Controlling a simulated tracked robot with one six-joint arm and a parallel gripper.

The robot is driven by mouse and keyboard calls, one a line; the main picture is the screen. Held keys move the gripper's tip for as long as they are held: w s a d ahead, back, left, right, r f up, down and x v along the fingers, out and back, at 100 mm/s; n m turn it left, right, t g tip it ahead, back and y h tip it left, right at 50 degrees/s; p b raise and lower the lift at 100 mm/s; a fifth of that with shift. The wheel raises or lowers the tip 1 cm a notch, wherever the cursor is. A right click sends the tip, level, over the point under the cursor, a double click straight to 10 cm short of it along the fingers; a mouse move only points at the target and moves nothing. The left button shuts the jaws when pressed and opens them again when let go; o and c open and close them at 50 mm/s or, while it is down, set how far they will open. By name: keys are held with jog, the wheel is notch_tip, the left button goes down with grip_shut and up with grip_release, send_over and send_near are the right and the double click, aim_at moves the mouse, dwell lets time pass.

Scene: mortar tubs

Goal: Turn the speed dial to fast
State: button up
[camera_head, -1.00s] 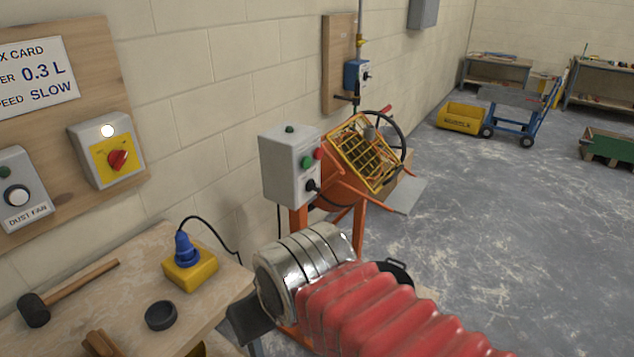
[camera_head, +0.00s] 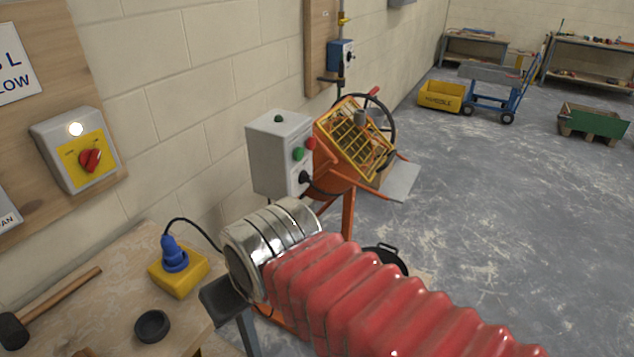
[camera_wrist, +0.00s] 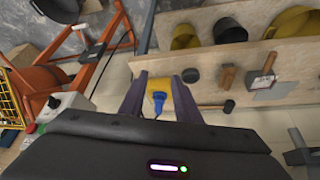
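The grey control box (camera_head: 268,160) on the orange mixer has green and red buttons and a black knob (camera_head: 304,178) low on its front. The knob may be the speed dial; its setting is too small to read. In the wrist view the control box (camera_wrist: 70,103) is at the far left. My gripper (camera_wrist: 161,76) is open and empty, its fingers apart above the bench. In the head view its dark end (camera_head: 228,298) is below the control box, apart from it.
The workbench (camera_head: 110,275) holds a yellow socket box (camera_head: 180,273) with a blue plug, a mallet (camera_head: 50,310) and a black ring-like piece (camera_head: 152,326). The orange mixer (camera_head: 335,165) stands beyond. A card (camera_head: 15,65) is partly cut off. Open floor lies right.

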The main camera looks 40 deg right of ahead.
jog(key=w+d+f+m+g+y, duration=0.25)
jog(key=w+m+y, duration=0.2)
jog(key=m, duration=0.25)
jog(key=m+t+y, duration=0.2)
jog(key=m+t, duration=1.2)
jog(key=m, duration=0.4)
send_near(313, 181)
jog(key=v, duration=0.5)
jog(key=shift+s+a+r, duration=0.1)
jog(key=shift+a+r, duration=0.1)
jog(key=shift+r, duration=0.05)
jog(key=x, duration=1.4)
jog(key=shift+d+f, duration=0.1)
jog(key=shift+f, duration=0.1)
